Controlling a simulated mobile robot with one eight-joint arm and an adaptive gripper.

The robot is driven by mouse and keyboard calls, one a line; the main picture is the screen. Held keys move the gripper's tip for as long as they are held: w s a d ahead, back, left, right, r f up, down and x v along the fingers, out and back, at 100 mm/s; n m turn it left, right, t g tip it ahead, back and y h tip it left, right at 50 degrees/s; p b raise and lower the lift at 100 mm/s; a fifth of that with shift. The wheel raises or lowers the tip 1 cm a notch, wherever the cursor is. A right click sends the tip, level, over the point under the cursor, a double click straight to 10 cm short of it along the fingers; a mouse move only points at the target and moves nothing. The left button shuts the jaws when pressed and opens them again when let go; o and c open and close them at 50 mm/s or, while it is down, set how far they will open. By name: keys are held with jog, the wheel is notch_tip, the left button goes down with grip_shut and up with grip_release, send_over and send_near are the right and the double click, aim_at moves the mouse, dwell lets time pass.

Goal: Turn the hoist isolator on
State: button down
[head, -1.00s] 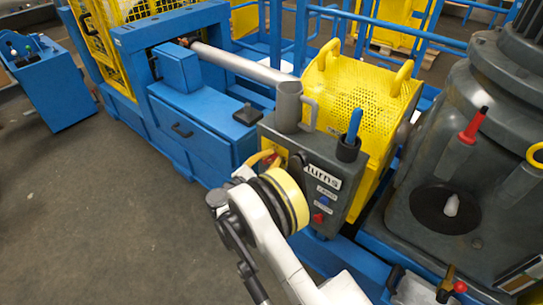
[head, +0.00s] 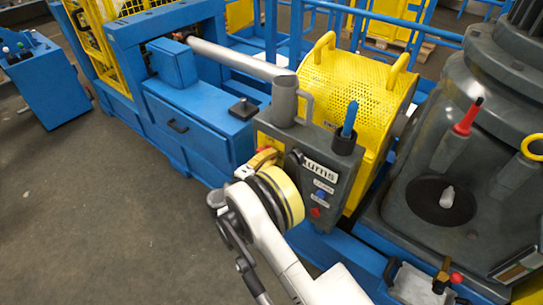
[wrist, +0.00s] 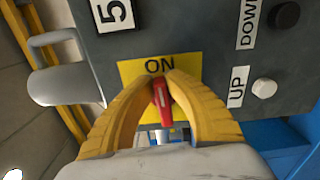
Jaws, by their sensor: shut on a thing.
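The hoist isolator is a red handle (wrist: 162,101) on a yellow plate (wrist: 130,70) marked ON, on the face of a dark grey control box (head: 325,165). In the wrist view the handle stands nearly upright, slightly tilted, its top end just under the word ON. My gripper (wrist: 160,80) has its yellow fingertips shut on the handle from both sides. The lower part of the plate is largely hidden by the fingers. In the head view my gripper (head: 262,160) is at the box's left side, and the handle is hidden there.
The box also carries UP (wrist: 264,88) and DOWN (wrist: 286,15) buttons. A grey mug-like holder (head: 283,103) and a blue-handled tool (head: 349,120) are on the box's top. A yellow perforated guard (head: 350,85) stands behind. Open floor (head: 100,210) lies to the left.

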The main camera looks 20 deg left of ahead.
jog(key=shift+f+m, duration=0.1)
jog(key=shift+m, duration=0.3)
jog(key=c, duration=1.4)
grip_release()
jog(key=v, duration=1.2)
